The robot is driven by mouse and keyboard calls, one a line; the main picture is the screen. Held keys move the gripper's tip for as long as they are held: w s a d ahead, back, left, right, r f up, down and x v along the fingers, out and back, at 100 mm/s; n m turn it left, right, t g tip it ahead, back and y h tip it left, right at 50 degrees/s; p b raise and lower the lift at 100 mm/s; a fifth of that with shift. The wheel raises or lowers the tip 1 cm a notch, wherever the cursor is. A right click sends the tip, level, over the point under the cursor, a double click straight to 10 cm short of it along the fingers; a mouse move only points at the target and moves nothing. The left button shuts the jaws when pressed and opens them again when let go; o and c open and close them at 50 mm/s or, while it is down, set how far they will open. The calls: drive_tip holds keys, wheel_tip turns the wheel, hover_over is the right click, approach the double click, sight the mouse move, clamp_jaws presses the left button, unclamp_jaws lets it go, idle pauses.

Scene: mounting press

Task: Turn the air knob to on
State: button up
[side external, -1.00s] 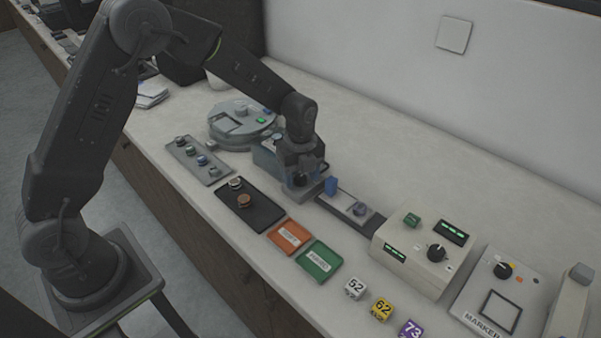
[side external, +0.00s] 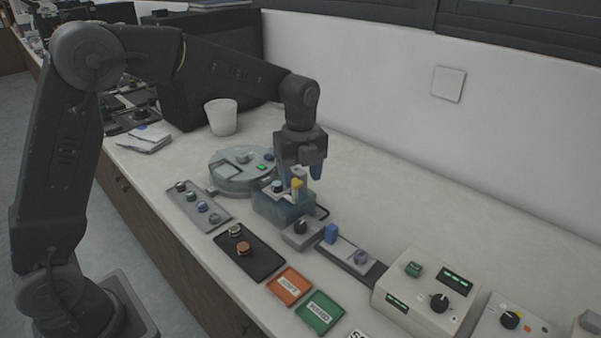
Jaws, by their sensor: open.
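My gripper (side external: 304,172) is open and empty, with blue fingertips pointing down. It hangs above the blue-grey press unit (side external: 284,206), apart from it. A yellow lever-like part (side external: 297,184) stands on top of that unit, just below the fingers.
A round grey machine (side external: 243,178) stands left of the press. A tray of small pucks (side external: 202,204), a black tray (side external: 262,262), an orange tray (side external: 289,287) and a green tray (side external: 319,313) lie in front. The counter behind the press is clear.

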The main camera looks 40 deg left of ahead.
sight(301, 224)
idle(0.3)
wheel_tip(301, 224, down, 14)
drive_tip(key=m, duration=3)
drive_tip(key=shift+r+m, duration=0.1)
drive_tip(key=shift+m, duration=0.3)
drive_tip(key=shift+c, duration=0.4)
